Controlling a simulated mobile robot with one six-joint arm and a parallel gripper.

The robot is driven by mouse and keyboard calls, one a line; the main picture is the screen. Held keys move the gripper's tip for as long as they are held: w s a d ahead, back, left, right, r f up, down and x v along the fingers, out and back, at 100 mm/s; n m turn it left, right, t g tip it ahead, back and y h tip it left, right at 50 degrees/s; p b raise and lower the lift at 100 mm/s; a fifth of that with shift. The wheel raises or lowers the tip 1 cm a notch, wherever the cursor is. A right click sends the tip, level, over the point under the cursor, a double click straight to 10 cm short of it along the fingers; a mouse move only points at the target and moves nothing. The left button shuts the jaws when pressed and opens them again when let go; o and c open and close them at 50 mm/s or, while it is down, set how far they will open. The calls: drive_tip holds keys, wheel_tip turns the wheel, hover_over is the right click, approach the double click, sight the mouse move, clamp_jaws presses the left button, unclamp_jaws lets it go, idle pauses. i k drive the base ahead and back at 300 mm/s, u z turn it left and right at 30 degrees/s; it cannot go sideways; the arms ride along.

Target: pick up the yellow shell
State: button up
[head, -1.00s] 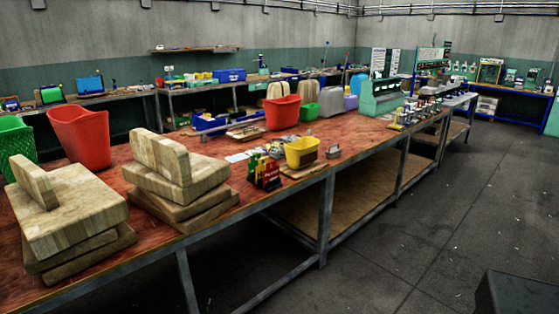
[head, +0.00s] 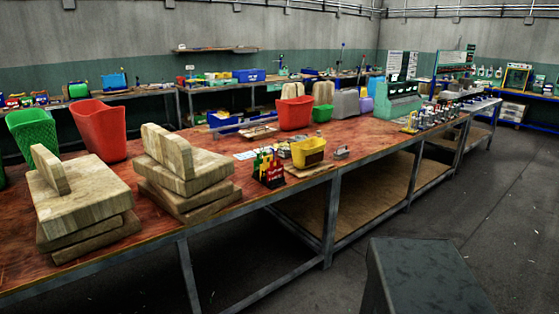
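A yellow container, which looks like the yellow shell (head: 308,152), sits on the red-brown workbench (head: 355,132) near its front edge. It stands on or just behind a thin wooden board (head: 305,170). A small rack of red and yellow items (head: 269,168) stands to its left, close to it. A small grey metal piece (head: 342,152) lies to its right. My gripper is not in view.
Stacked wooden blocks (head: 185,170) and more blocks (head: 80,205) fill the bench's left part. Red bins (head: 98,128) and (head: 294,113) stand behind. A green machine (head: 397,100) is further right. A dark grey box (head: 420,280) stands in front. The floor at right is clear.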

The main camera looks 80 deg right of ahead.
sight(304, 156)
drive_tip(key=z, duration=0.35)
drive_tip(key=k, duration=0.15)
drive_tip(key=u, duration=1.3)
drive_tip(key=k, duration=2.6)
drive_tip(key=z, duration=0.35)
